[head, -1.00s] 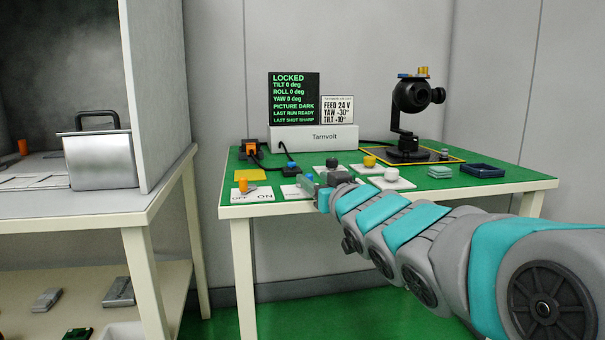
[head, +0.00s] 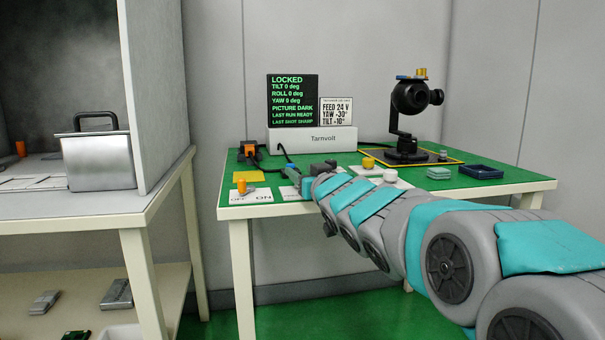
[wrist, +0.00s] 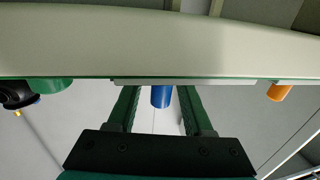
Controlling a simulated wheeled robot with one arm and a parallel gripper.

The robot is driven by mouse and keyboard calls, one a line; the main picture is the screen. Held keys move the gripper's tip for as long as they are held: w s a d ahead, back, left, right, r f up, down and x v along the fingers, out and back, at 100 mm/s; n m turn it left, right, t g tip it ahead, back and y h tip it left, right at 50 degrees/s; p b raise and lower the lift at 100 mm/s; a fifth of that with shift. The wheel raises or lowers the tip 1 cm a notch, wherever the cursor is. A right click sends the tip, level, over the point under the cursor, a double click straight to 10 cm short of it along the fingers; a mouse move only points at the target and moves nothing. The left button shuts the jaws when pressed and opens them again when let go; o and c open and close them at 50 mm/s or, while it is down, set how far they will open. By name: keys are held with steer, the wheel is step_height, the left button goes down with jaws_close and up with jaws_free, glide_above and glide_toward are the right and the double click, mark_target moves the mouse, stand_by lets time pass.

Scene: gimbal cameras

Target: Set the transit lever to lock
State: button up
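A lever with a blue handle stands on a white plate (head: 288,194) near the table's front edge. I take it for the transit lever, but its label is unreadable. In the wrist view the blue handle (wrist: 161,96) shows between the two green fingers of my gripper (wrist: 160,100), with gaps on both sides. My gripper is open; whether the handle lies fully between the fingertips in depth, I cannot tell. In the head view my gripper (head: 296,178) hides most of this lever. The display (head: 292,100) reads LOCKED, with tilt, roll and yaw 0 deg.
An orange-handled lever (head: 242,187) on an OFF/ON plate stands close by on the left; it also shows in the wrist view (wrist: 279,92). White and yellow knobs (head: 368,163) lie behind my arm. The black gimbal camera (head: 410,95) stands back right.

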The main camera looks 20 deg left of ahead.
jaws_close()
steer(key=shift+r+p, duration=0.15)
steer(key=shift+p, duration=0.35)
steer(key=shift+r+p, duration=0.1)
steer(key=shift+p, duration=0.65)
steer(key=p, duration=0.2)
steer(key=shift+w+n+g+y+p, duration=0.1)
steer(key=shift+n+g+y+p, duration=0.2)
steer(key=shift+y+p, duration=0.1)
steer(key=shift+r+p, duration=0.1)
steer(key=shift+p, duration=0.55)
steer(key=n+g+y+p, duration=0.1)
steer(key=p, duration=0.3)
steer(key=shift+p, duration=0.4)
steer(key=shift+f+g+p, duration=0.3)
steer(key=shift+p, duration=0.15)
